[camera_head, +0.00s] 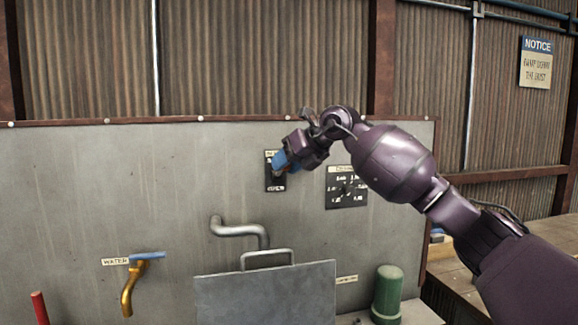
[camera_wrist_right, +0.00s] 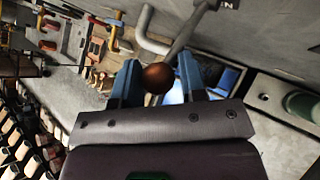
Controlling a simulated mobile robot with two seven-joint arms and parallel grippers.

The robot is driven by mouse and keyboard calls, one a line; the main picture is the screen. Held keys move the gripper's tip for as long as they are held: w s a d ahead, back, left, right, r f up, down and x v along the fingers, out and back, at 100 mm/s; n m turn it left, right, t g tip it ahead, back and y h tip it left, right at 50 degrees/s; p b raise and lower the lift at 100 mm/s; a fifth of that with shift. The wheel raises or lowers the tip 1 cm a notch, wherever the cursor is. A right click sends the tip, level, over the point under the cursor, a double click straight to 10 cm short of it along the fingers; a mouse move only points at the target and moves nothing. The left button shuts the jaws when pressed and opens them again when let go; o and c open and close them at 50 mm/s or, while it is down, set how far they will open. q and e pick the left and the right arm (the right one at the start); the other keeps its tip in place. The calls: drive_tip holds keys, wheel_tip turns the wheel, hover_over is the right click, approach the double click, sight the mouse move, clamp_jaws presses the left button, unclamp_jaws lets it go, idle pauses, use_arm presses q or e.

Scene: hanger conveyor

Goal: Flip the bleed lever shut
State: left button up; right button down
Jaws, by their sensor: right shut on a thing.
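The bleed lever shows in the right wrist view as a grey rod (camera_wrist_right: 188,38) ending in a dark red-brown ball knob (camera_wrist_right: 157,77). The rod runs up to a dark plate at the panel. In the head view my right gripper (camera_head: 281,163) is in front of the black label plate (camera_head: 275,184) on the grey panel and hides most of the lever. Its blue fingers stand on either side of the knob in the wrist view, shut on it. My left gripper is in neither view.
A second black plate with white marks (camera_head: 346,188) is right of the gripper, partly behind my arm. Below are a bent grey pipe (camera_head: 238,230), a grey board with a handle (camera_head: 265,293), a green cylinder (camera_head: 387,293) and a yellow tap with a blue handle (camera_head: 132,285).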

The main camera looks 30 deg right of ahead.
drive_tip(key=shift+w+a+r, duration=0.15)
drive_tip(key=shift+r, duration=0.25)
drive_tip(key=c, duration=1.1)
unclamp_jaws()
drive_tip(key=o, duration=0.3)
drive_tip(key=shift+w+a+f, duration=0.1)
drive_tip(key=shift+w+a, duration=0.1)
drive_tip(key=shift+d, duration=0.2)
